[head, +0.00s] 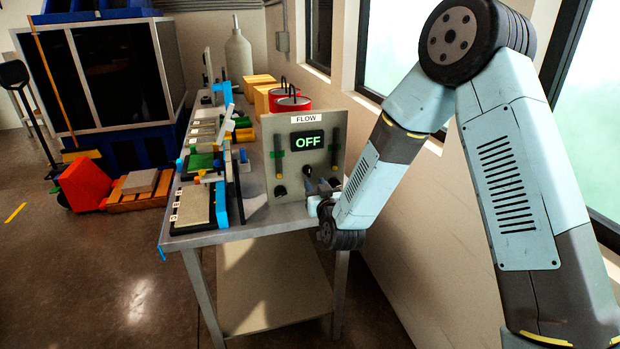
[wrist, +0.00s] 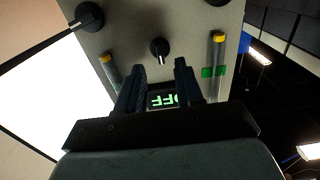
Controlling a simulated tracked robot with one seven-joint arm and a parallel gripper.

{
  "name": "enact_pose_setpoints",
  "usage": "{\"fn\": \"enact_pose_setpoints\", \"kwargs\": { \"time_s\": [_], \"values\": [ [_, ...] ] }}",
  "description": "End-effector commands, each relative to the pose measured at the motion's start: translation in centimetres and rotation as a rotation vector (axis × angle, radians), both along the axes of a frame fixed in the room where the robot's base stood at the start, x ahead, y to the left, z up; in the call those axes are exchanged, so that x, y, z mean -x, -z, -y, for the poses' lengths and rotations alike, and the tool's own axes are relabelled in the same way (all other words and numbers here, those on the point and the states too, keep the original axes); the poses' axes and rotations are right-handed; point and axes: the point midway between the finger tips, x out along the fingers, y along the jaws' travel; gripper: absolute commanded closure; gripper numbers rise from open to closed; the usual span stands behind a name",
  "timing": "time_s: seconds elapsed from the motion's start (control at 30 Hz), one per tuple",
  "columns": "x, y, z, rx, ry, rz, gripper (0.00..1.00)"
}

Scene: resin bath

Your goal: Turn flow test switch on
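The grey flow panel (head: 265,150) stands upright on the table, with a FLOW label and a dark display (head: 308,141) reading OFF in green. The display is upside down and partly hidden behind my fingers in the wrist view (wrist: 162,100). Which control is the flow test switch is not labelled in view. My gripper (wrist: 160,66) is open and empty, its fingers apart and pointing toward the central knob. In the head view my gripper (head: 319,187) is before the panel's lower right.
Another black knob (wrist: 88,17) and a third (head: 280,191) sit lower on the panel. Red cans (head: 293,103), trays and tools crowd the table's left and back. The wall with windows is close on the right.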

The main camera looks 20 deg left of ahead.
Motion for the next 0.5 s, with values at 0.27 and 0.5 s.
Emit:
{"fn": "enact_pose_setpoints", "kwargs": {
  "time_s": [0.27, 0.5],
  "values": [
    [-3.6, 0.0, -2.1, -0.001, 0.001, 0.0, 0.64],
    [-4.8, 0.0, -2.9, -0.001, 0.001, -0.001, 0.64]
  ]
}}
